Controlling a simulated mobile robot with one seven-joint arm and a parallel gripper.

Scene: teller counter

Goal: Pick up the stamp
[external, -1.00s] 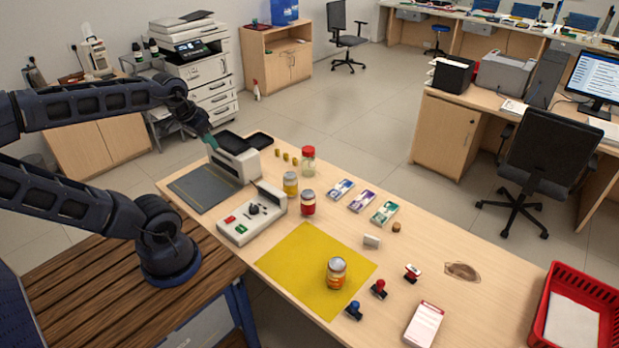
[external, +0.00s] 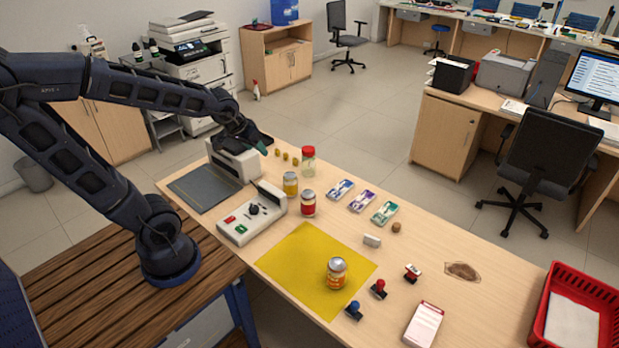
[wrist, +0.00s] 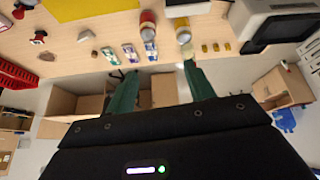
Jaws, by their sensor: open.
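Several small stamps stand near the front of the counter in the external view: one with a blue handle (external: 354,310), one with a red handle (external: 379,288) and a red-and-white one (external: 413,272). Red-handled stamps (wrist: 38,37) also show at the far left of the wrist view. My gripper (external: 263,148) is above the counter's far end, by the white machine, well away from the stamps. In the wrist view its two green fingers (wrist: 160,72) are apart with nothing held between them.
A glass jar (external: 336,273) stands on the yellow mat (external: 290,262). More jars, including a red-lidded one (external: 308,161), stand nearer my gripper. Banknote bundles (external: 362,201) lie mid-counter. A red basket (external: 545,318) is at the right end.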

